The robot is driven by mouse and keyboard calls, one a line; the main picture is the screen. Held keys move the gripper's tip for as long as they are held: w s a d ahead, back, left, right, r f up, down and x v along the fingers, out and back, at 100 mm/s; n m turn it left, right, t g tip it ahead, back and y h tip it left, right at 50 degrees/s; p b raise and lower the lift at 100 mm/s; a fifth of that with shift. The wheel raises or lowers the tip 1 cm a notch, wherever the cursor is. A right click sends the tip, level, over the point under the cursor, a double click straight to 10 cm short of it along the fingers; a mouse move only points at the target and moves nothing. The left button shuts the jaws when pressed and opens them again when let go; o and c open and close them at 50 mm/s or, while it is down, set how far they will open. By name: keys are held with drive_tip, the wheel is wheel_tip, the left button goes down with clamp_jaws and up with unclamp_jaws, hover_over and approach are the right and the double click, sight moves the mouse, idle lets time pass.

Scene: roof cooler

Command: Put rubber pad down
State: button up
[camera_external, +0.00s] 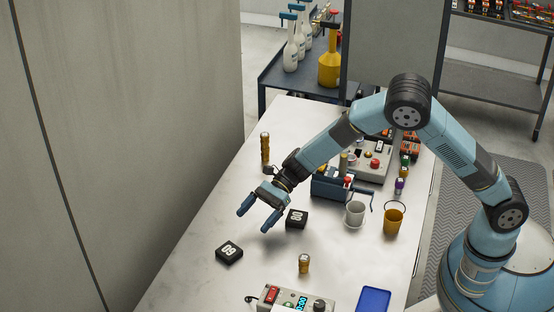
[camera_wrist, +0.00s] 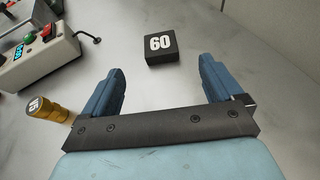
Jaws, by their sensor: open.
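My gripper (camera_external: 255,219) is open and empty above the white table, and its two blue fingers also show in the wrist view (camera_wrist: 162,68). A black square block marked 60 (camera_wrist: 162,49) lies flat on the table just beyond the fingertips, apart from them. In the external view this block (camera_external: 229,252) is at the front left of the gripper. A second black numbered block (camera_external: 297,219) lies to the right of the fingers; its number is hard to read. I cannot tell for sure whether either block is the rubber pad.
A brass cylinder (camera_external: 304,263) stands in front, near a control box (camera_external: 295,300) and a blue tray (camera_external: 373,300). A grey mug (camera_external: 355,213), an orange cup (camera_external: 394,220) and a dark blue box (camera_external: 333,184) stand to the right. The table's left front is clear.

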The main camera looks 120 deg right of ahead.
drive_tip(key=a+r+m+t+h, duration=0.1)
drive_tip(key=a+r+m+h, duration=0.15)
drive_tip(key=r+m, duration=0.4)
drive_tip(key=a+r+m+h, duration=0.2)
drive_tip(key=r+m+h, duration=0.1)
drive_tip(key=r, duration=0.6)
drive_tip(key=s+a+r+m+g+h, duration=0.1)
drive_tip(key=s+a+r+m+h, duration=0.2)
drive_tip(key=s+a+r+m, duration=0.75)
drive_tip(key=s+a+m+g+y, duration=0.1)
drive_tip(key=s+a+m+g, duration=0.1)
drive_tip(key=s+a+m, duration=0.4)
drive_tip(key=s+a+f+m+g+y, duration=0.1)
drive_tip(key=s+a+m, duration=0.6)
drive_tip(key=s, duration=0.9)
drive_tip(key=s+a+f+m+g+y, duration=0.1)
drive_tip(key=s+a+m+g, duration=0.2)
drive_tip(key=s+a+m, duration=0.4)
drive_tip(key=s, duration=0.4)
drive_tip(key=shift+s+a+g, duration=0.15)
drive_tip(key=shift+s+g, duration=0.05)
drive_tip(key=shift+g, duration=0.2)
drive_tip(key=shift+f+y, duration=0.1)
drive_tip(key=shift+y, duration=0.15)
